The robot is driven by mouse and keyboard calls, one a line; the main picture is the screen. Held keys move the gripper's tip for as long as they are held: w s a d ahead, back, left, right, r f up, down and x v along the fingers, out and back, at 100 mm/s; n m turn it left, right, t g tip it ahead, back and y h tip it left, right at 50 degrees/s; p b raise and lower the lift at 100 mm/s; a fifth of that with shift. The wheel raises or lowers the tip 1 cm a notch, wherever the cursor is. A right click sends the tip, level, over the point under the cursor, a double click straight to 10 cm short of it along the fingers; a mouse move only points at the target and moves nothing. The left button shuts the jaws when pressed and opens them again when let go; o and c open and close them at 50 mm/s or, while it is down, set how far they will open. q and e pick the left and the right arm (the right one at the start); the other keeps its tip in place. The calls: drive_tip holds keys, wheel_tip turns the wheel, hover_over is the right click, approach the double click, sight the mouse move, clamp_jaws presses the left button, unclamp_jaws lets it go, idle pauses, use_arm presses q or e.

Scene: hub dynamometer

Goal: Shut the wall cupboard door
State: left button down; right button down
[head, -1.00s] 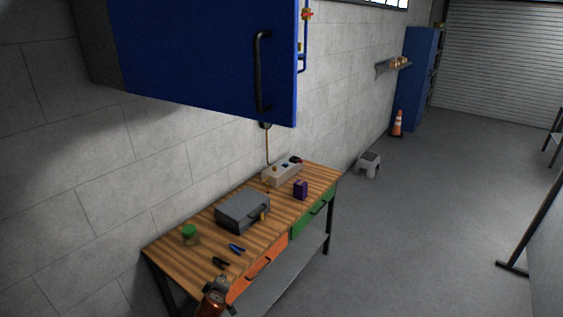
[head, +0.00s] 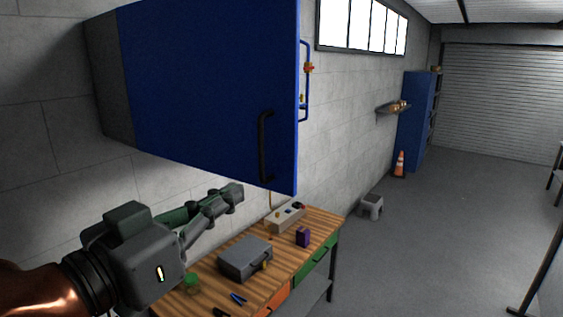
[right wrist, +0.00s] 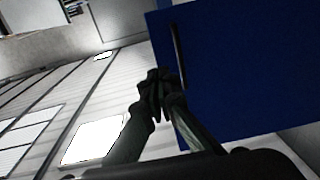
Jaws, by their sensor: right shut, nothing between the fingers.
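The wall cupboard has a dark grey side (head: 106,85) at the upper left of the head view. Its blue door (head: 200,80) stands swung out from the wall, with its free edge on the right. The black bar handle (head: 264,148) is near that edge. My right gripper (head: 236,193) is shut and empty, below the door and left of the handle in the head view. In the right wrist view its fingers (right wrist: 160,82) overlap the left part of the door (right wrist: 240,75), just below the handle (right wrist: 178,55); contact cannot be told. The cupboard's inside is hidden. My left gripper is not in view.
A blue pipe with red valve (head: 308,68) is behind the door's edge. The floor to the right is largely clear.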

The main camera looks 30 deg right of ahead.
sight(292, 162)
drive_tip(key=p+x, duration=0.1)
drive_tip(key=x, duration=0.3)
drive_tip(key=p+x, duration=0.1)
drive_tip(key=x, duration=0.3)
drive_tip(key=s+p+x, duration=0.1)
drive_tip(key=p+x, duration=0.1)
drive_tip(key=x, duration=0.2)
drive_tip(key=shift+w+d, duration=0.15)
drive_tip(key=shift+d, duration=0.35)
drive_tip(key=shift+w+d, duration=0.25)
drive_tip(key=shift+d, duration=0.3)
